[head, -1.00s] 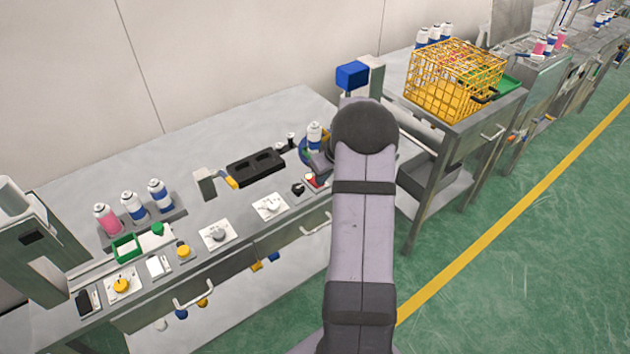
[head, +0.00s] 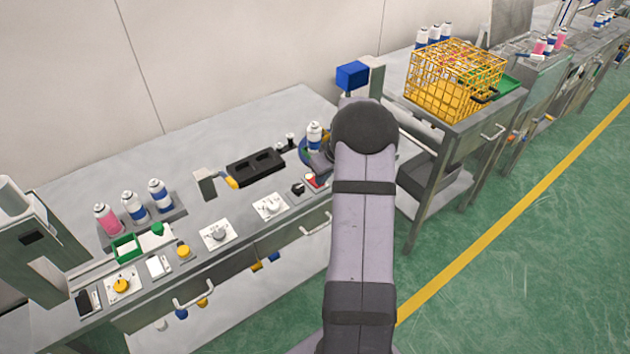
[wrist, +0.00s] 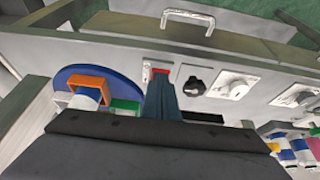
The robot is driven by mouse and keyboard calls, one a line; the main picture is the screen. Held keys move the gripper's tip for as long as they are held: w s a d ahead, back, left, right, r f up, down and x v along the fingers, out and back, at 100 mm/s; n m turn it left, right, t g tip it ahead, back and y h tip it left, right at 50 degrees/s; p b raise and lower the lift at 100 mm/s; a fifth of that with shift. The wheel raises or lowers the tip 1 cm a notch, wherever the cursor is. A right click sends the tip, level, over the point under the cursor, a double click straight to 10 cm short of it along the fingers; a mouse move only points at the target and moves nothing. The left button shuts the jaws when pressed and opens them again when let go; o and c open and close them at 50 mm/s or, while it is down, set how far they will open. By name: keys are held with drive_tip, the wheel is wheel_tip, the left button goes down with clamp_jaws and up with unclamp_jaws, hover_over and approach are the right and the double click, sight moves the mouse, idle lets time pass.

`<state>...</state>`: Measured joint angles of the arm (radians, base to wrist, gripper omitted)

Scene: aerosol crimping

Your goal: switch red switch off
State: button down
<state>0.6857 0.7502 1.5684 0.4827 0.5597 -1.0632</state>
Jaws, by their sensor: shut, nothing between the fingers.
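The red switch (wrist: 160,71) sits on a white plate at the front edge of the steel bench. In the head view the red switch (head: 317,181) shows just left of my arm, partly covered. My gripper (wrist: 162,88) is shut and empty; its dark narrow fingers reach down to the switch and hide part of it. The fingertips are at or very close to the switch; I cannot tell whether they touch it. My fingers are hidden or too small to make out in the head view. I cannot tell the switch's position.
A black knob (wrist: 193,87) is beside the switch, with a white-plated dial (wrist: 232,85) beyond it. On the other side is a blue round table (wrist: 75,85) with an orange holder (wrist: 92,84). A drawer handle (wrist: 188,18) is on the bench front. A yellow wire basket (head: 455,80) stands right.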

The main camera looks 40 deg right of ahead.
drive_tip(key=shift+f+b, duration=0.45)
drive_tip(key=shift+b, duration=0.05)
idle(0.5)
drive_tip(key=shift+r, duration=0.15)
drive_tip(key=shift+r+p, duration=1.7)
drive_tip(key=shift+r, duration=0.9)
wheel_tip(320, 180, up, 5)
drive_tip(key=p, duration=0.3)
